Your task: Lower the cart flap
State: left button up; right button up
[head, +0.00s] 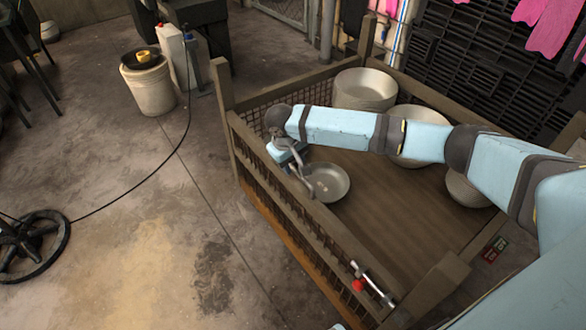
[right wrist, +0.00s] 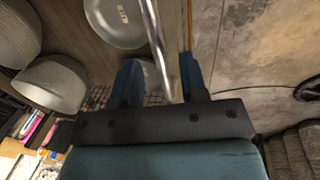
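The wooden cart (head: 445,270) has a mesh-sided flap (head: 318,222) on its left long side, and the flap stands upright. A metal latch with a red knob (head: 358,286) is at the flap's near end. My right arm reaches across the cart. My right gripper (head: 296,163) is at the flap's top rail near its far end. In the right wrist view its two blue fingers (right wrist: 160,85) are apart, with a shiny metal bar (right wrist: 158,40) passing between or just in front of them. Whether they touch it I cannot tell.
A grey metal bowl (head: 328,182) lies in the cart close to the gripper. Stacked pale bowls (head: 364,88) stand at the back of the cart, with others under my arm. A bucket (head: 150,88) stands beyond it. The floor left of the flap is mostly clear.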

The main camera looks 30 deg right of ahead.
jog(key=shift+d+f, duration=0.15)
jog(key=shift+f, duration=0.55)
pick_arm(q)
jog(key=shift+w+d+r, duration=0.15)
jog(key=shift+w+r, duration=0.15)
jog(key=shift+r, duration=0.2)
pick_arm(e)
grip_shut()
pick_arm(q)
jog(key=shift+f, duration=0.2)
jog(key=shift+r, duration=0.1)
